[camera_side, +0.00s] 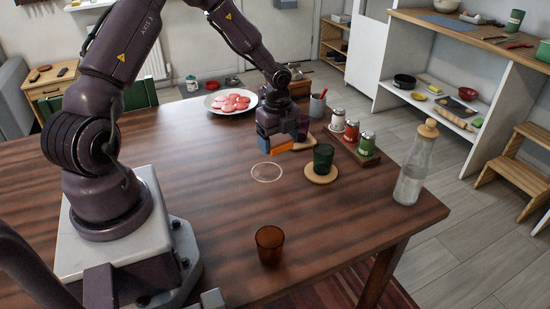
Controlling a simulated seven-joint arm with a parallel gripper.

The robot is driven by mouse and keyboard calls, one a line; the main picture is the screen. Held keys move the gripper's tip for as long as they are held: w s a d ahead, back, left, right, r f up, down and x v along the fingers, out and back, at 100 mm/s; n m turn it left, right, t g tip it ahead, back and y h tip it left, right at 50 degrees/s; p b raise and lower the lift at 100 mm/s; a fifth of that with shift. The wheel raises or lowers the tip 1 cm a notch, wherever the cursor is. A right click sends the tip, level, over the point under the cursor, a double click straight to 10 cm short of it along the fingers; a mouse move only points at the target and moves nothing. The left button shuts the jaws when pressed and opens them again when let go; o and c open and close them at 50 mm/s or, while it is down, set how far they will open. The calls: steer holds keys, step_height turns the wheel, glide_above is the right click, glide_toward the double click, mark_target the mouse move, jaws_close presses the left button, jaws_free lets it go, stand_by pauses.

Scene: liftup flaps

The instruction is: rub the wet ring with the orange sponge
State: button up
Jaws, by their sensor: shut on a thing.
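The wet ring (267,172) is a pale, thin circle on the dark wooden table (205,190), left of the green glass. My gripper (283,138) points down above the table, just behind and a little right of the ring. It is shut on the orange sponge (280,147). The sponge shows below the fingers, apart from the ring in the picture. I cannot tell whether the sponge touches the table. Part of the sponge is hidden by the fingers.
A green glass (323,158) stands on a round coaster (321,177) to the right. Behind it are several shakers (351,132). An amber glass (270,244) stands in front, a corked bottle (415,165) at right, a plate (217,109) at back.

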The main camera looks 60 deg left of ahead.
mark_target(280, 169)
steer(key=shift+w+a+r+m, duration=0.3)
steer(key=shift+w+a, duration=0.15)
steer(key=shift+a, duration=0.25)
steer(key=shift+f+m, duration=0.25)
steer(key=shift+m, duration=0.05)
steer(key=shift+f, duration=2.95)
steer(key=shift+s+f, duration=0.65)
steer(key=shift+f, duration=0.2)
steer(key=shift+c, duration=0.7)
steer(key=shift+s, duration=3.05)
steer(key=shift+w, duration=3.5)
steer(key=shift+w+d, duration=0.2)
steer(key=shift+d, duration=0.05)
steer(key=shift+s+d, duration=0.2)
steer(key=shift+d, duration=0.05)
steer(key=shift+s, duration=3.5)
steer(key=shift+w, duration=3.5)
steer(key=shift+w+r, duration=0.1)
steer(key=shift+w, duration=0.1)
steer(key=shift+r, duration=3.95)
steer(key=shift+s, duration=0.1)
